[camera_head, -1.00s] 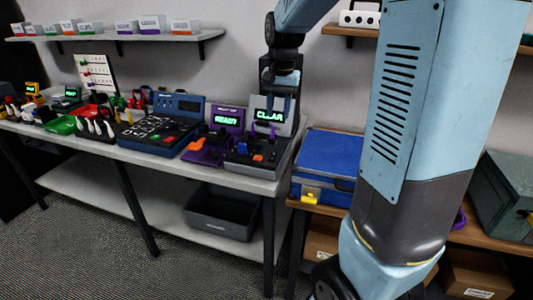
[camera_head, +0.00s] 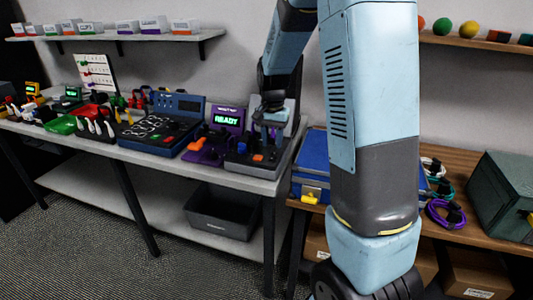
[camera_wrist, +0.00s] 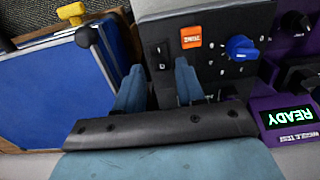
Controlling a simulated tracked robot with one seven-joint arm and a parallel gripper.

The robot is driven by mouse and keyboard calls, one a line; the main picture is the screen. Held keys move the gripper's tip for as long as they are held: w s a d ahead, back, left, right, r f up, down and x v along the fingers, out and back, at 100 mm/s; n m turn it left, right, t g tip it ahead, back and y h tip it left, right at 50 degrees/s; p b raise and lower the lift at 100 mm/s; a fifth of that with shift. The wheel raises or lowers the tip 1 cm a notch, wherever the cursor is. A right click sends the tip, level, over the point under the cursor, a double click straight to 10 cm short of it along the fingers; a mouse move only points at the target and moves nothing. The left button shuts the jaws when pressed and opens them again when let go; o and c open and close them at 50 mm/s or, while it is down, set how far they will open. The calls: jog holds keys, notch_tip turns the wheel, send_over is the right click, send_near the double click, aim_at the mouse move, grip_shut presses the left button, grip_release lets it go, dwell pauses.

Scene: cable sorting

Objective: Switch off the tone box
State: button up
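The grey tone box (camera_head: 265,172) stands at the right end of the long table. It carries an orange button (camera_wrist: 191,37), a blue knob (camera_wrist: 241,48) and a black rocker switch (camera_wrist: 160,56) with marks at its ends. My gripper (camera_wrist: 158,82) is over the box panel, with its two blue fingers apart and nothing seen between them. The fingertips are close to the rocker switch in the wrist view; whether they touch the panel I cannot tell. In the head view my gripper (camera_head: 270,128) hides the box's screen.
A purple box (camera_head: 215,148) reading READY stands just left of the tone box. A blue case (camera_head: 311,165) lies on the wooden bench to the right. Further left are a dark blue console (camera_head: 160,130) and small trays. A grey bin (camera_head: 222,212) sits below.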

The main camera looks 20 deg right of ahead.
aim_at(272, 158)
jog(key=shift+f, duration=2.55)
